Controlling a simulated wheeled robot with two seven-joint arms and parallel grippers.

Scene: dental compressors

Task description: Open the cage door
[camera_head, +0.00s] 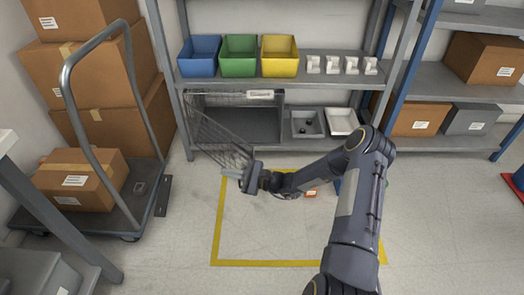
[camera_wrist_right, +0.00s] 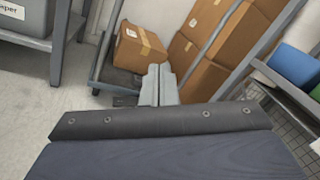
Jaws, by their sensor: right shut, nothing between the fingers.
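The cage (camera_head: 262,100) stands on the lower shelf at the centre left, with a white label on its top front edge. Its wire mesh door (camera_head: 215,137) stands partly open, swung outward from the left side, and the dark inside shows to its right. My right gripper (camera_head: 230,173) is shut and empty near the lower free end of the door; I cannot tell whether it touches it. In the right wrist view its closed fingers (camera_wrist_right: 158,85) show with nothing between them, and wire mesh (camera_wrist_right: 290,125) shows at the lower right. My left gripper is not in view.
A cart (camera_head: 150,205) with cardboard boxes stands at the left. Blue, green and yellow bins (camera_head: 280,67) sit on the shelf above the cage. A grey tray (camera_head: 296,133) and a white tray (camera_head: 353,121) are right of it. The yellow-outlined floor (camera_head: 250,230) is mostly clear.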

